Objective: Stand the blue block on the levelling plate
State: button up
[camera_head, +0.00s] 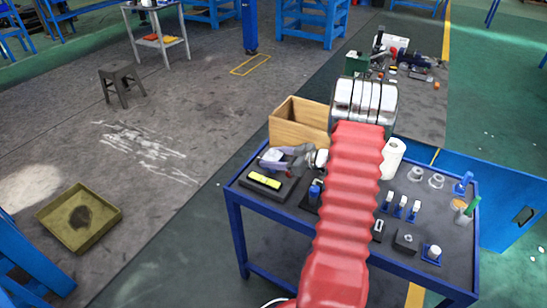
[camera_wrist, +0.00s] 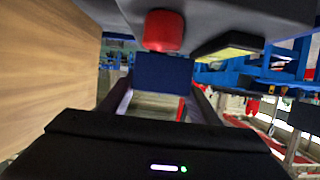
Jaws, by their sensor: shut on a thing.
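My gripper (camera_wrist: 162,82) is shut on the blue block (camera_wrist: 163,72), with one finger on each side of it in the wrist view. The block's broad dark-blue face shows between the fingers. In the head view my gripper (camera_head: 274,162) is over the back left of the blue table, near a dark plate (camera_head: 257,190) that bears a yellow level. That plate, which looks like the levelling plate, also shows in the wrist view (camera_wrist: 252,43). I cannot clearly make out the held block in the head view, nor how high it is above the plate.
A wooden box (camera_head: 299,118) stands behind my gripper. A red rounded thing (camera_wrist: 164,30) shows beyond the block. A blue-topped piece (camera_head: 315,189), a white roll (camera_head: 393,158) and several small parts occupy the table (camera_head: 340,243). My red arm hides its middle.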

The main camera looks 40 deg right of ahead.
jog(key=shift+f, duration=0.45)
jog(key=o, duration=1.5)
jog(key=shift+a+f, duration=0.15)
jog(key=shift+s+r, duration=0.15)
jog(key=shift+r, duration=0.55)
jog(key=v, duration=1.2)
